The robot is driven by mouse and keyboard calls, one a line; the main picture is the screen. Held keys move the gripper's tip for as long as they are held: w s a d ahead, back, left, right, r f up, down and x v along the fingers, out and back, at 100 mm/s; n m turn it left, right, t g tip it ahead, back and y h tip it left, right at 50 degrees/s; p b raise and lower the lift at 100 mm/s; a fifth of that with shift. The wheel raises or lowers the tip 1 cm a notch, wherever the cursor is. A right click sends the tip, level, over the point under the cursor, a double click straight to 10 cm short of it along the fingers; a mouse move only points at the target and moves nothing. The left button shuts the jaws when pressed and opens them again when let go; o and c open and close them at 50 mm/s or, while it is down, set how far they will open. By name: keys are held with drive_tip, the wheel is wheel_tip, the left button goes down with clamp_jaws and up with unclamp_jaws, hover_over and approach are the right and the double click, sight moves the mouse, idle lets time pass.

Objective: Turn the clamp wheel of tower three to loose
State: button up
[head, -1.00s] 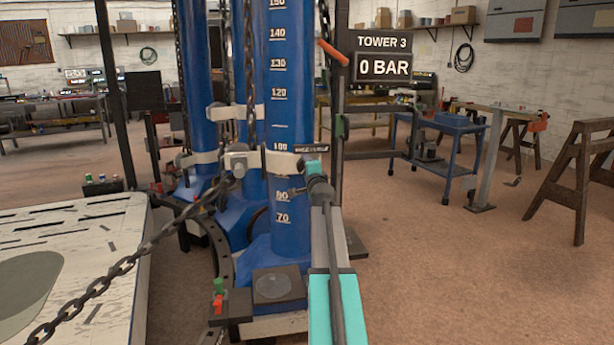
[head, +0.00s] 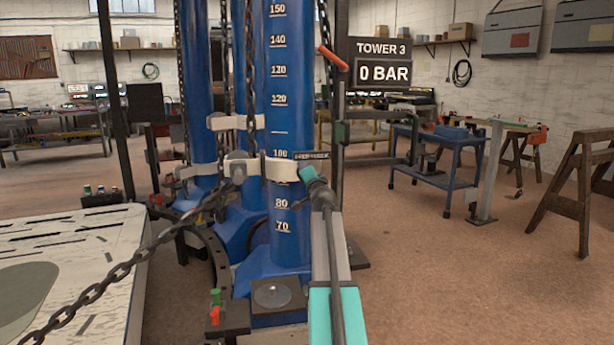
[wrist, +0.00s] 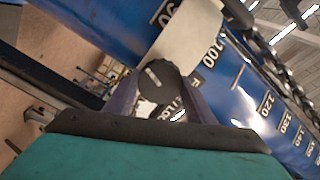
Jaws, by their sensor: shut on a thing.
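The clamp wheel (wrist: 160,78) is a small dark round knob with a pale line across its face, seen in the wrist view beside the pale clamp band of the blue tower. My gripper (wrist: 158,96) is shut on it, one grey-purple finger on each side. In the head view my gripper (head: 303,176) reaches the right side of the pale clamp band (head: 280,170) on tower three (head: 278,110); the wheel is hidden there. Partly covered white lettering shows between the fingers. The wheel's exact setting cannot be told.
A sign (head: 384,62) reads TOWER 3, 0 BAR. A dark post with an orange-red handle (head: 333,58) stands just right of the tower. A chain (head: 115,273) slants across the left, over a pale slab (head: 95,250). A blue cart (head: 437,170) stands right; floor before it is clear.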

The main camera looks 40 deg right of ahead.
drive_tip(key=o, duration=1)
drive_tip(key=shift+o, duration=0.2)
drive_tip(key=shift+s+a, duration=0.1)
drive_tip(key=shift+s, duration=0.05)
drive_tip(key=v, duration=1.3)
drive_tip(key=shift+s+a+p, duration=0.2)
drive_tip(key=shift+p, duration=0.1)
